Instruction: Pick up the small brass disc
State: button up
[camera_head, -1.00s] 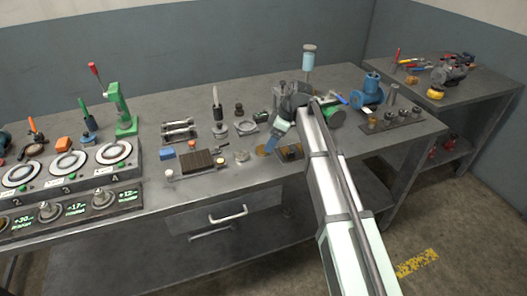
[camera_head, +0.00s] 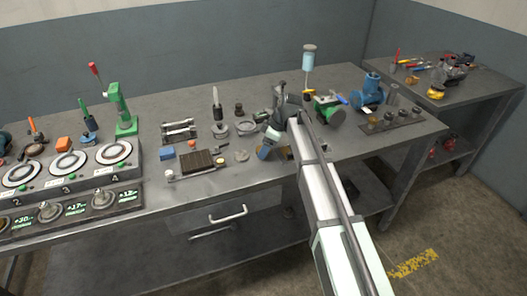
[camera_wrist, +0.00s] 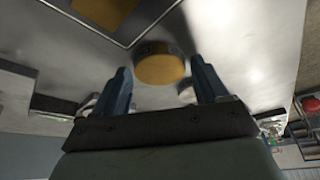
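The small brass disc (camera_wrist: 159,66) shows in the wrist view, lying on the grey bench top between my two fingers. My gripper (camera_wrist: 160,73) is open, with a blue-grey finger on each side of the disc. I cannot tell whether either finger touches it. In the head view my gripper (camera_head: 265,152) is low over the front part of the bench, and its fingers hide the disc there.
To the left are a dark ribbed block (camera_head: 199,160) and a small clear round piece (camera_head: 241,156). A green-and-grey device (camera_head: 328,109) stands behind my arm.

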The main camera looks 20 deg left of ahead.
jog(key=c, duration=1)
jog(key=shift+r, duration=0.1)
